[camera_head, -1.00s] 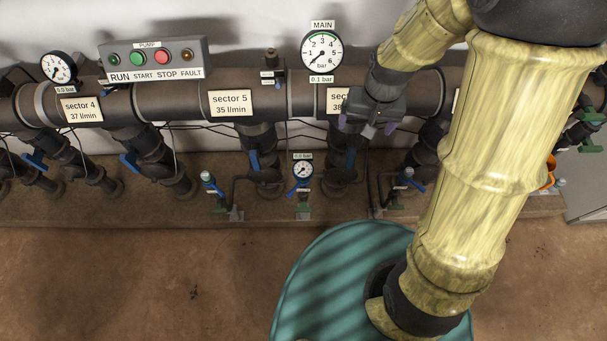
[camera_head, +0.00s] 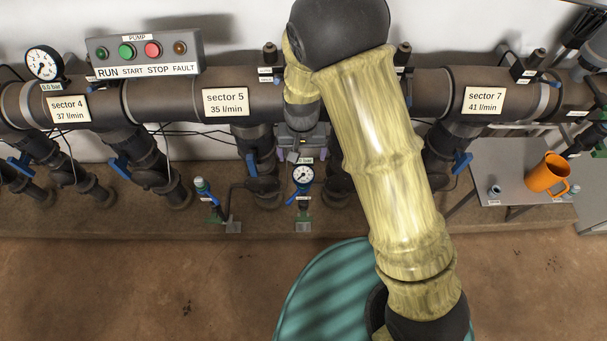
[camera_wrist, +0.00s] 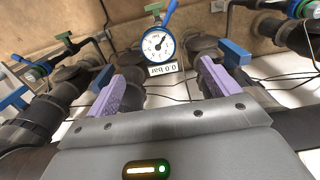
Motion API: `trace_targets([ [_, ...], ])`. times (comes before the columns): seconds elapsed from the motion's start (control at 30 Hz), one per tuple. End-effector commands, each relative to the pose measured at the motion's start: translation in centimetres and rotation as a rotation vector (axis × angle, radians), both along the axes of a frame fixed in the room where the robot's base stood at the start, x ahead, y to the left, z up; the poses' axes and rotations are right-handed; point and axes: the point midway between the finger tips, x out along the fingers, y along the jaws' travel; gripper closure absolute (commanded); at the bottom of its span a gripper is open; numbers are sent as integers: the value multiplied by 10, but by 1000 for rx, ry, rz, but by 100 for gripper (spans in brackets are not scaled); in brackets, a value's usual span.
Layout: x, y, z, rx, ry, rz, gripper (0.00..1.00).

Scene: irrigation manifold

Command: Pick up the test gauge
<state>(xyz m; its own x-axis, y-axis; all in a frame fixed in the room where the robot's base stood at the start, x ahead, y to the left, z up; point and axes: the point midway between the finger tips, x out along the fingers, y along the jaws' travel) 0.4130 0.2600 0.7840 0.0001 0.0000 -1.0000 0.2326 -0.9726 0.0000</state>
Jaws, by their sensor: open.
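The test gauge (camera_head: 303,175) is a small round white dial with a blue rim, standing upright low in front of the pipe, on a fitting with a blue lever and a green-handled valve below it. In the wrist view the gauge (camera_wrist: 157,45) shows beyond the fingertips, between them, with a small "0.0 bar" label by it. My gripper (camera_head: 301,156) is just above the gauge in the head view. Its two purple fingers (camera_wrist: 166,88) are apart with nothing between them. I cannot tell whether a finger touches the gauge's label.
A thick dark pipe (camera_head: 440,95) runs across behind, with blue-handled branches below. A blue-capped fitting (camera_head: 203,190) stands left of the gauge. An orange mug (camera_head: 545,174) stands on a grey table (camera_head: 500,165) at right. The brown floor (camera_head: 150,280) in front is clear.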

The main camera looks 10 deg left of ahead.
Motion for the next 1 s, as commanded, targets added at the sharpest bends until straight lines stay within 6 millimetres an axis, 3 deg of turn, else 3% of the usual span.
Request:
trace_targets([
  [0.5,-1,-1,-92,-2,3,0,13],
  [1.0,0,-1,-105,0,1,0,13],
])
